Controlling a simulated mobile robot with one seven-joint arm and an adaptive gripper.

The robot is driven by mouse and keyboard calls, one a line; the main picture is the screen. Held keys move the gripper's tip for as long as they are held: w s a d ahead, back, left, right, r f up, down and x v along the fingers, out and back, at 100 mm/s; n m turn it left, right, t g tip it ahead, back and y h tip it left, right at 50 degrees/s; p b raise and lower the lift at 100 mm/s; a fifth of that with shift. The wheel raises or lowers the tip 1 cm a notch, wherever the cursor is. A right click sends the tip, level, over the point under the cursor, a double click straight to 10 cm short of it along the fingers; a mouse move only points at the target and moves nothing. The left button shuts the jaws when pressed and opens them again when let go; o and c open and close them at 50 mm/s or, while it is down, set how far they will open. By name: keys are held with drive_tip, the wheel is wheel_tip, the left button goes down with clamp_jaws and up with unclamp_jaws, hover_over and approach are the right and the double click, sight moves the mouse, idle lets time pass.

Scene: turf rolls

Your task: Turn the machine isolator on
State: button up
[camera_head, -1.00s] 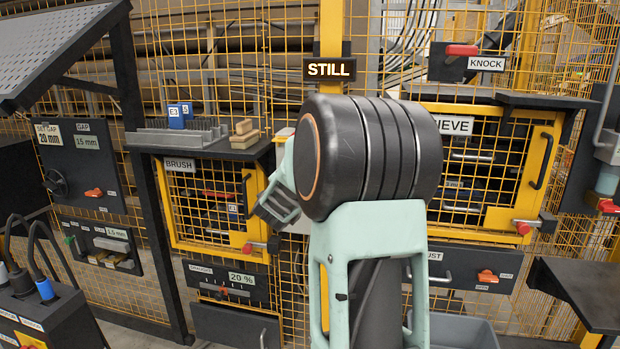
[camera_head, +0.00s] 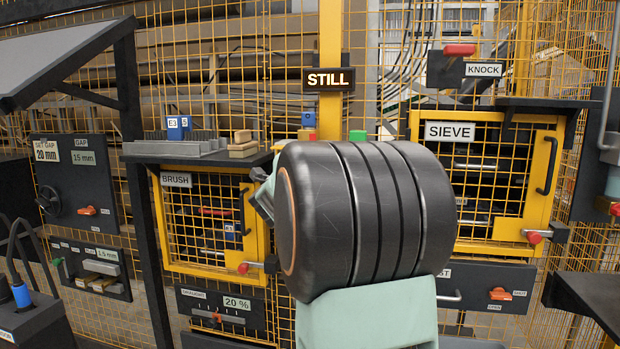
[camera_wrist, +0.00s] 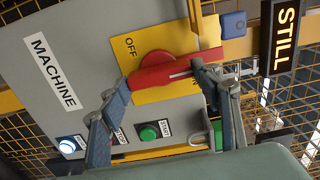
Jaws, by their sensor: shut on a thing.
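The machine isolator shows in the wrist view as a red rotary handle (camera_wrist: 158,72) on a yellow plate (camera_wrist: 146,105). The plate is marked OFF at its upper left; a second marking near the right finger is partly covered. The handle lies nearly level across the picture, its right end slightly higher. My gripper (camera_wrist: 160,82) has a finger at each end of the handle and is shut on it. In the head view my arm hides the isolator and most of my gripper.
The grey MACHINE panel (camera_wrist: 60,45) carries a lit blue-white button (camera_wrist: 68,146) and a green button (camera_wrist: 148,133). A STILL sign (camera_head: 328,79) hangs on the yellow post. The brush door (camera_head: 205,262) and sieve door (camera_head: 500,245) stand either side of my arm.

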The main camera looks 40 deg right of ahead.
drive_tip(key=shift+m, duration=0.3)
drive_tip(key=o, duration=1.2)
drive_tip(key=shift+c, duration=0.2)
drive_tip(key=shift+a, duration=0.1)
drive_tip(key=v, duration=0.7)
drive_tip(key=shift+s+a, duration=0.1)
drive_tip(key=shift+s, duration=0.05)
